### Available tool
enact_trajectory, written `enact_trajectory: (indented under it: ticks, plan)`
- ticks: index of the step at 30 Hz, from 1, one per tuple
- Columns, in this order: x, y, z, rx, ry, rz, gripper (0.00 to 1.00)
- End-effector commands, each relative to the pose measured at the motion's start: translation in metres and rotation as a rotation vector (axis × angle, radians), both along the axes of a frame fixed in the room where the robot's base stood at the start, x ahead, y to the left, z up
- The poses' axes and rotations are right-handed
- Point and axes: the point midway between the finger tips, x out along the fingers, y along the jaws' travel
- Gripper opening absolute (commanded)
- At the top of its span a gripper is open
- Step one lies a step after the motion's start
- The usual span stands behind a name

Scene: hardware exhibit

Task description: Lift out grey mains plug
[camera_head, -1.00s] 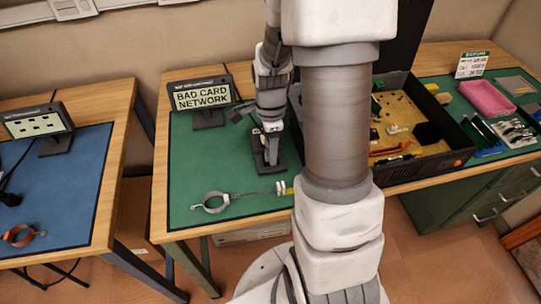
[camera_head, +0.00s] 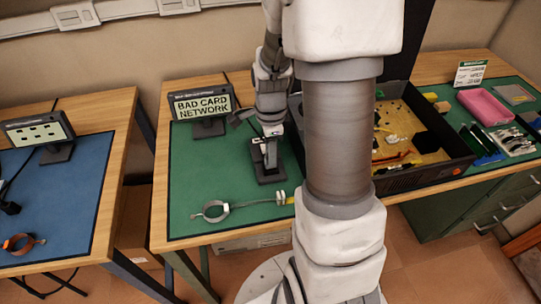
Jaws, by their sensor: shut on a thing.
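My gripper (camera_head: 270,149) points down over the green mat of the middle bench, at a small dark stand or holder (camera_head: 270,178). It is shut on a small grey piece, seemingly the grey mains plug (camera_head: 271,157), most of which the fingers hide. The piece looks upright and low over the stand; I cannot tell whether it still touches it.
A ring-shaped clamp tool (camera_head: 214,212) lies in front on the mat. An open dark case (camera_head: 440,168) with boards and wires stands right, partly behind my arm. A pink tray (camera_head: 486,106) is farther right. The left bench has a blue mat (camera_head: 60,210).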

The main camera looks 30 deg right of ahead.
Motion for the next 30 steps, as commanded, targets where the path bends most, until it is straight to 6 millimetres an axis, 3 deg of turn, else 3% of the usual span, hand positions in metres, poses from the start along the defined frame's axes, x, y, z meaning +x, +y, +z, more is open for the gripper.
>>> enact_trajectory:
  ticks: [4,15,22,30]
  plan:
    - [0.002,0.0,0.032,-0.002,-0.007,0.002,0.0]
    - [-0.018,-0.08,0.074,-0.001,-0.002,-0.005,0.0]
    - [-0.024,-0.107,0.091,-0.002,-0.002,-0.001,0.0]
    - [-0.027,-0.114,0.094,0.0,0.0,-0.001,0.0]
